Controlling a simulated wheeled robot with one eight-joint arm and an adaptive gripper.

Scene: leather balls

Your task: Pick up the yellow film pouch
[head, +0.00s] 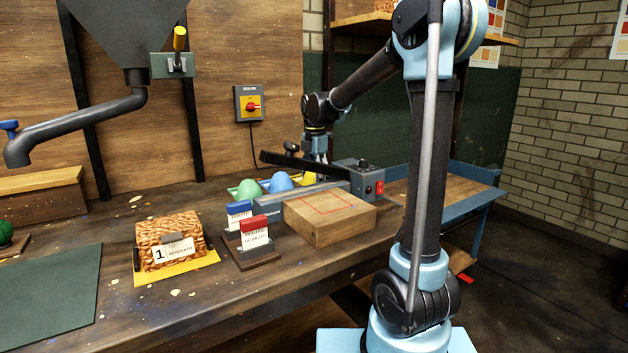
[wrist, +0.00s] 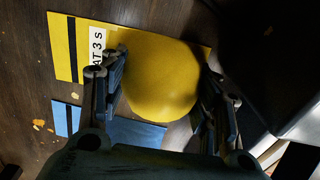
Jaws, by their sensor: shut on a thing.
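The yellow film pouch (wrist: 160,78) looks like a smooth rounded yellow bulge in the wrist view. My gripper (wrist: 162,100) has one finger on each side of it and is shut on it. The pouch is over a yellow mat (wrist: 64,48) with a black stripe and a white label, partly readable as "AT 3 S". Whether the pouch touches the mat cannot be told. In the head view my gripper (head: 318,158) is low behind the sealer, its fingertips largely hidden by the sealer's dark bar.
A green dome (head: 248,189) and a blue dome (head: 281,182) stand left of my gripper. The sealer (head: 362,178) with its long dark bar and a wooden block (head: 330,216) are in front. A blue mat (wrist: 136,132) lies beside the yellow one.

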